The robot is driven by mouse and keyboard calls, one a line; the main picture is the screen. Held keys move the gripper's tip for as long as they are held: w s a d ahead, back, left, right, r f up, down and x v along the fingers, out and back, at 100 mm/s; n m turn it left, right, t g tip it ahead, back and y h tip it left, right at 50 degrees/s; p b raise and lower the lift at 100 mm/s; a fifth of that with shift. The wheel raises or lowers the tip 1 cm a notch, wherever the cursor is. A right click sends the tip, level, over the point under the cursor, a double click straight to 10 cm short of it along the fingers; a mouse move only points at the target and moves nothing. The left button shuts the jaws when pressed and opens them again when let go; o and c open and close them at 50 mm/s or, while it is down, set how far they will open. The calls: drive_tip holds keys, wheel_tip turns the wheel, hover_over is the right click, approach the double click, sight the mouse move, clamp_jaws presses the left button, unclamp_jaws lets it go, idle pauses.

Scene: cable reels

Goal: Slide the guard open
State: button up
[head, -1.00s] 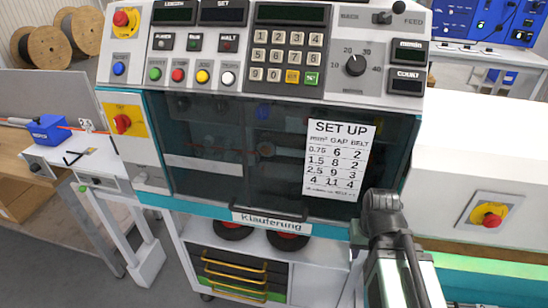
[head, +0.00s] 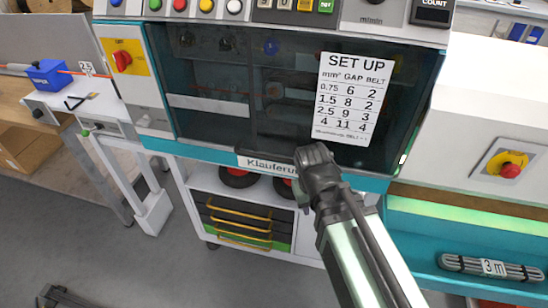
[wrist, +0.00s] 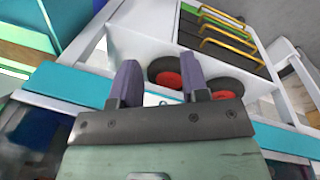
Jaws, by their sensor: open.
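The guard (head: 215,125) is a dark see-through panel on the front of the machine, shown in the head view. It is down over the work space, with a white set-up sheet (head: 353,97) on its right half. The label plate (head: 268,164) sits on the teal edge below it. I cannot make out the guard's handle clearly now.
Below the machine stands a white cart with drawers with yellow handles (head: 240,225) and dark reels with red centres (head: 238,177). A yellow panel with a red knob (head: 122,57) is at the left. A teal tray (head: 425,255) holding a grey cable bundle (head: 490,268) is at the right.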

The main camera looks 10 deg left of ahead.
drive_tip(key=a+f+n+t+h+b, duration=0.3)
drive_tip(key=a+n+t+b, duration=0.1)
drive_tip(key=a, duration=0.6)
drive_tip(key=n+t+h+b, duration=0.1)
drive_tip(key=n+t+h, duration=0.3)
drive_tip(key=t, duration=0.6)
approach(271, 160)
drive_tip(key=shift+n+y, duration=0.3)
drive_tip(key=shift+y, duration=0.1)
drive_tip(key=b+x, duration=0.2)
drive_tip(key=x, duration=0.9)
drive_tip(key=shift+d+r, duration=0.15)
drive_tip(key=shift+s, duration=0.1)
clamp_jaws()
